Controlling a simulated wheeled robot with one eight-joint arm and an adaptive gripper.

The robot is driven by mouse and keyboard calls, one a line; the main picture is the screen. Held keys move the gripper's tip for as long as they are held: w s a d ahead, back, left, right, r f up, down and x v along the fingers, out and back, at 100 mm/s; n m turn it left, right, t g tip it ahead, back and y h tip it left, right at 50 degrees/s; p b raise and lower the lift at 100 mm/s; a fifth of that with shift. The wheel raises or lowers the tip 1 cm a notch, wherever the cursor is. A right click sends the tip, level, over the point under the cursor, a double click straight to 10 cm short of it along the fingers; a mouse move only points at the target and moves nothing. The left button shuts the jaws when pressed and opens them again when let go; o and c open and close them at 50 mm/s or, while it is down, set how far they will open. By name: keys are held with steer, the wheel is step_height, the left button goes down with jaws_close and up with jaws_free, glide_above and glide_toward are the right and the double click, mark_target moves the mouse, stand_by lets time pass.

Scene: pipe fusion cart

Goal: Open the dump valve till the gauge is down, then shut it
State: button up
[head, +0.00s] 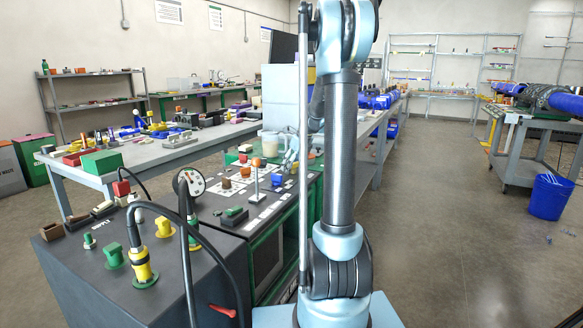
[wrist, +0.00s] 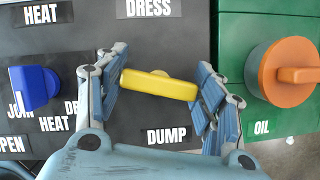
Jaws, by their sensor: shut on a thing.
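The dump valve's yellow bar handle (wrist: 158,84) lies nearly crosswise in the wrist view, its right end slightly lower, above the DUMP label (wrist: 167,134). My gripper (wrist: 161,80) is shut on this handle, with one finger at each end. The round white gauge (head: 190,182) with a dark rim stands at the left of the cart in the head view. Its needle is too small to read. My arm stands in front of the right part of the cart in the head view, and I cannot make out the yellow handle there.
A blue knob (wrist: 34,88) is left of the handle and an orange knob (wrist: 291,73) is on the green OIL panel at right. In the head view, a black hose (head: 187,240) loops by the gauge, near a red lever (head: 223,310).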

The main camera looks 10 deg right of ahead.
steer(key=shift+w+d, duration=0.1)
steer(key=shift+w, duration=0.05)
steer(key=shift+m+t+h, duration=0.4)
steer(key=shift+m+h, duration=0.1)
steer(key=shift+m, duration=1)
steer(key=shift+d+m+h, duration=0.15)
steer(key=shift+m+h, duration=0.35)
steer(key=shift+m, duration=0.8)
steer(key=shift+n+y, duration=0.5)
steer(key=shift+n, duration=1)
